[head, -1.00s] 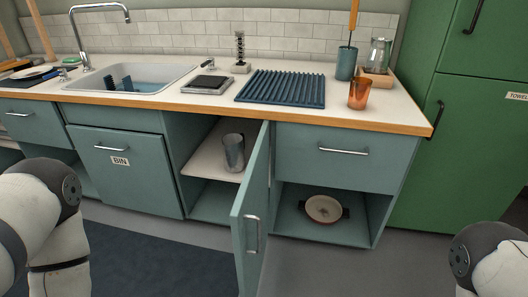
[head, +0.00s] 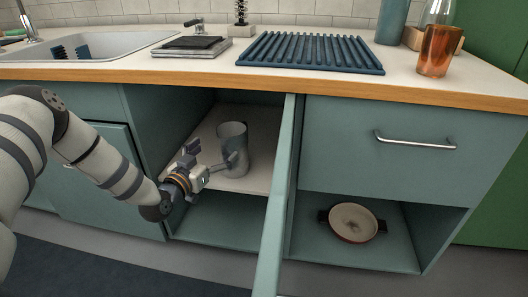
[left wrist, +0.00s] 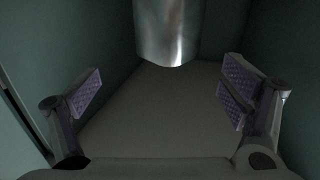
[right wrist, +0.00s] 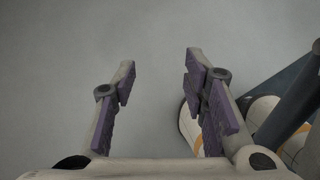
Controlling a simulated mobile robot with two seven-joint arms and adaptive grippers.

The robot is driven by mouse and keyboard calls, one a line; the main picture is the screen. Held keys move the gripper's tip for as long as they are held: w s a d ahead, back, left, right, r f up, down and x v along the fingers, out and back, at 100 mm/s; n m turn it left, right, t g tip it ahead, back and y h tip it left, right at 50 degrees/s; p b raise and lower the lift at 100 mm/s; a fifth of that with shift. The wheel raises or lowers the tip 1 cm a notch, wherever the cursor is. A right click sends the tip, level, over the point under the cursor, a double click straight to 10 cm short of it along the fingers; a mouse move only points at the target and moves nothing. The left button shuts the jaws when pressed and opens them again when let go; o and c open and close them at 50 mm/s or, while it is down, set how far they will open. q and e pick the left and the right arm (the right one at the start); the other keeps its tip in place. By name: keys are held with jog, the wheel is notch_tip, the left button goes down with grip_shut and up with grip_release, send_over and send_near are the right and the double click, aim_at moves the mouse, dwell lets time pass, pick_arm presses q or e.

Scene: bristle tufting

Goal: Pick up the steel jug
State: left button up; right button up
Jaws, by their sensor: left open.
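The steel jug (head: 236,138) stands upright on the upper shelf (head: 262,178) of the open cabinet. My left gripper (head: 208,158) is open at the front of that shelf, just left of and in front of the jug, and one finger overlaps it in the head view. In the left wrist view, the jug's lower body (left wrist: 172,32) shows ahead, centred between the spread fingers and beyond their tips. The jug's top is cut off there. My right gripper (right wrist: 158,72) is open and empty over grey floor in the right wrist view.
The open cabinet door (head: 278,215) stands edge-on just right of the jug's shelf. The worktop edge (head: 240,91) runs above. A round pan (head: 353,222) sits in the lower right compartment. A copper cup (head: 437,52) and a blue ribbed mat (head: 308,52) are on the worktop.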

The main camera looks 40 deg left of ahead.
aim_at(239, 124)
pick_arm(q)
jog(key=b+x, duration=0.2)
jog(key=x, duration=0.2)
jog(key=b+x, duration=0.2)
jog(key=x, duration=0.2)
jog(key=a+b+x, duration=0.1)
jog(key=b+x, duration=0.1)
jog(key=x, duration=0.2)
jog(key=shift+w+a+f, duration=0.1)
jog(key=shift+f, duration=0.1)
jog(key=shift+w+r, duration=0.15)
jog(key=shift+r, duration=0.15)
jog(key=shift+c, duration=0.3)
pick_arm(e)
jog(key=shift+g, duration=0.6)
jog(key=f, duration=0.1)
jog(key=s+f, duration=0.1)
jog(key=f, duration=0.1)
jog(key=s+f, duration=0.1)
jog(key=f, duration=0.1)
jog(key=shift+s+a, duration=0.15)
pick_arm(q)
jog(key=c, duration=1.9)
